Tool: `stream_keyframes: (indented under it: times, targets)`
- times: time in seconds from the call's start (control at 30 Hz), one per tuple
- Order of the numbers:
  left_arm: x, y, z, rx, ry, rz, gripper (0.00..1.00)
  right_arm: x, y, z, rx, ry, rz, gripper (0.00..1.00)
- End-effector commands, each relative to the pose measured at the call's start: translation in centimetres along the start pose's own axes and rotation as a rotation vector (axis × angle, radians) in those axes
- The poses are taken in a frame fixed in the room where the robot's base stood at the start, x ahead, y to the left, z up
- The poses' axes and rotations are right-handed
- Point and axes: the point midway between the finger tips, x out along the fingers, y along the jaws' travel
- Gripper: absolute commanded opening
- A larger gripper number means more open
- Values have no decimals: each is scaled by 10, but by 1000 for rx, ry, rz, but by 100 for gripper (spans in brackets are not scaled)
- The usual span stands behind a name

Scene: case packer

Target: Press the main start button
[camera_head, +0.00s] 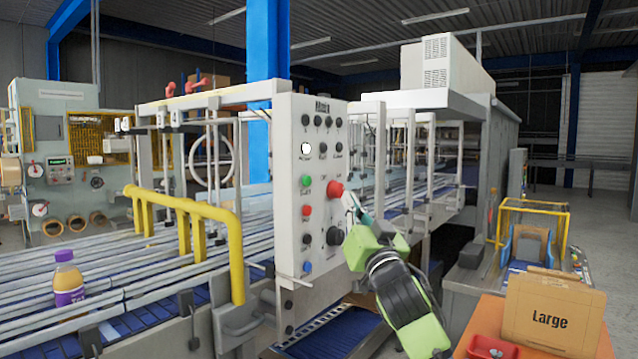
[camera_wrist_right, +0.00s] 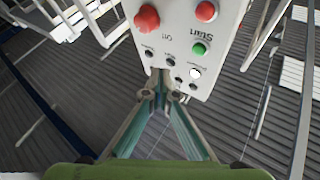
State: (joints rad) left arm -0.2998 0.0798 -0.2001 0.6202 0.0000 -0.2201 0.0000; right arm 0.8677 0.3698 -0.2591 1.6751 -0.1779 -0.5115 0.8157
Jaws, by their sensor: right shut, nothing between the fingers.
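The grey-white control panel (camera_head: 322,115) stands upright in the middle of the head view. A green button (camera_head: 306,181) sits on its left side, above a red button (camera_head: 306,210). In the right wrist view the panel appears upside down, and its green button (camera_wrist_right: 198,48) is labelled "Start". My right gripper (camera_head: 352,203) is shut and empty, just right of the large red knob (camera_head: 335,189) in the head view. Its closed fingertips (camera_wrist_right: 162,78) overlap the panel's edge in the wrist view. I cannot tell whether they touch it. My left gripper is not in view.
A white lit button (camera_head: 306,149) and several black knobs share the panel. A yellow rail (camera_head: 190,207) and a conveyor with a purple-labelled bottle (camera_head: 68,280) lie left. A cardboard box (camera_head: 548,318) marked "Large" and a red tray (camera_head: 492,347) stand at lower right.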

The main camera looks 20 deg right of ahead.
Motion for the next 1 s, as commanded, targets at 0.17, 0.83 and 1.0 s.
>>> stream_keyframes:
  times: [0.17,0.83,1.0]
  targets:
    - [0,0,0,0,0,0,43,0,-9,-31,11,48,-15,0]
    - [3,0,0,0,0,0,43,13,-20,-28,17,55,-17,0]
    - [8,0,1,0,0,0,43,31,-33,-16,18,55,-17,0]
